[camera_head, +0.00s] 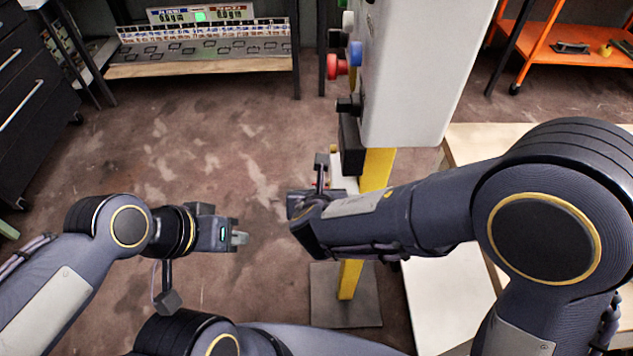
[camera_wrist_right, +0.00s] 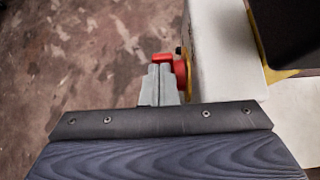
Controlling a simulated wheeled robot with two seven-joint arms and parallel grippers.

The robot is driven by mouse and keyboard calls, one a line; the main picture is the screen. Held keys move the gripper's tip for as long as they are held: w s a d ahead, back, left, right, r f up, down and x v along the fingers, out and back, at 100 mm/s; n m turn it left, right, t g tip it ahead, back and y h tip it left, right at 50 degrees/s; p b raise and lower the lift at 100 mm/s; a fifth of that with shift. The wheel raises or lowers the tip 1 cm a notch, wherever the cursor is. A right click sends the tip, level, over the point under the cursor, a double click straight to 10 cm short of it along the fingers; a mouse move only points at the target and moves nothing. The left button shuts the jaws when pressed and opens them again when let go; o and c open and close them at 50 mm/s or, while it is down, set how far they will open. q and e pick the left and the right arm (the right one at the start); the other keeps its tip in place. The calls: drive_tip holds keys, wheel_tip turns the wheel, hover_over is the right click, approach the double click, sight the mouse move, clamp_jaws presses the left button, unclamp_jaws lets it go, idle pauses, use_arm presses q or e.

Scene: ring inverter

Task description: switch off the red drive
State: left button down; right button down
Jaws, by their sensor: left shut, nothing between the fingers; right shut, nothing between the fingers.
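A red rotary handle (camera_wrist_right: 178,72) on a yellow plate sits on the side of a pale box (camera_wrist_right: 225,50) in the right wrist view. My right gripper (camera_wrist_right: 160,72) is shut and empty, its grey fingertips at the handle's left side, overlapping it in the picture. I cannot tell whether they touch it. In the head view my right wrist hides most of this area. My left gripper (camera_head: 241,238) is shut and empty, over the floor left of the post. No label naming a red drive is readable.
A grey panel box (camera_head: 415,70) on a yellow post (camera_head: 376,170) carries a red button (camera_head: 337,67), a blue button (camera_head: 355,54) and black knobs. A bench with displays (camera_head: 200,55) stands at the back. An orange cart (camera_head: 560,40) is back right.

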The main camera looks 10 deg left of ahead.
drive_tip(key=shift+w+r+g+p, duration=0.3)
drive_tip(key=shift+r+g+p, duration=0.05)
drive_tip(key=shift+g+p, duration=0.4)
drive_tip(key=shift+f+p, duration=0.15)
drive_tip(key=shift+p, duration=0.15)
use_arm(q)
wheel_tip(320, 180, up, 4)
use_arm(e)
drive_tip(key=shift+w+a, duration=0.1)
use_arm(q)
drive_tip(key=shift+r+p, duration=0.1)
drive_tip(key=shift+p, duration=0.2)
use_arm(e)
drive_tip(key=shift+w, duration=0.1)
